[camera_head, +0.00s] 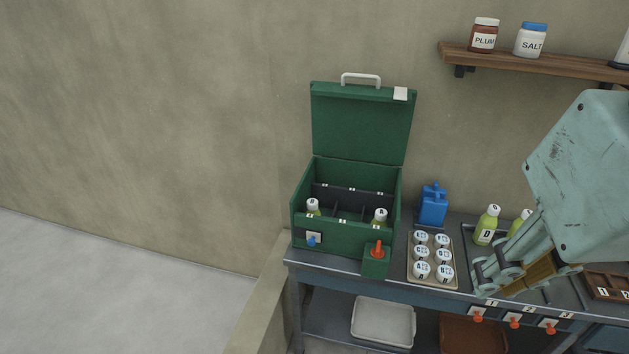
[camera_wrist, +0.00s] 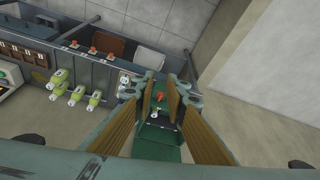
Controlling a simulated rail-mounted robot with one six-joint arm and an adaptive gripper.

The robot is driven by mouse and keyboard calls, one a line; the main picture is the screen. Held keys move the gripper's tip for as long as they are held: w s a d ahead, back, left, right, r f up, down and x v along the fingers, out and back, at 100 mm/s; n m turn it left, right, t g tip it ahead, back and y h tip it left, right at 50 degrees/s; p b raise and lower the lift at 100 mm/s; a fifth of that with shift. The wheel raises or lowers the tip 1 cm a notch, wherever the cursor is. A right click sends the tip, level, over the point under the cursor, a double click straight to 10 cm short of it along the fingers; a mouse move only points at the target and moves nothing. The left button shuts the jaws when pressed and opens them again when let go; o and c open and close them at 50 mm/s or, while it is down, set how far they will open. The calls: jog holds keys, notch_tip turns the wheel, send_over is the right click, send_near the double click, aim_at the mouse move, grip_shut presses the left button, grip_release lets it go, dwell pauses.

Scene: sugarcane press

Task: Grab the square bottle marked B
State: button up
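No bottle's mark reads clearly as B. Two white-capped, yellow-green bottles sit in the open green box: one at left (camera_head: 313,206), its mark too small to read, and one at right (camera_head: 380,217), whose cap seems to read A. A bottle marked D (camera_head: 486,228) stands right of the box, with another bottle (camera_head: 519,222) partly hidden behind my arm. The wrist view shows several such bottles (camera_wrist: 76,95) at left. My gripper (camera_head: 508,272) is above the right part of the bench, its wood-padded fingers (camera_wrist: 158,88) apart and empty. The green box shows beyond them.
The green box (camera_head: 335,240) has its lid raised and dark dividers inside. A tray of several white round caps (camera_head: 446,284) and a blue can (camera_head: 433,204) stand beside it. Orange knobs (camera_head: 514,322) line the bench front. A shelf (camera_head: 550,62) holds jars above.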

jog(key=o, duration=0.6)
jog(key=shift+c, duration=0.2)
jog(key=shift+w, duration=0.1)
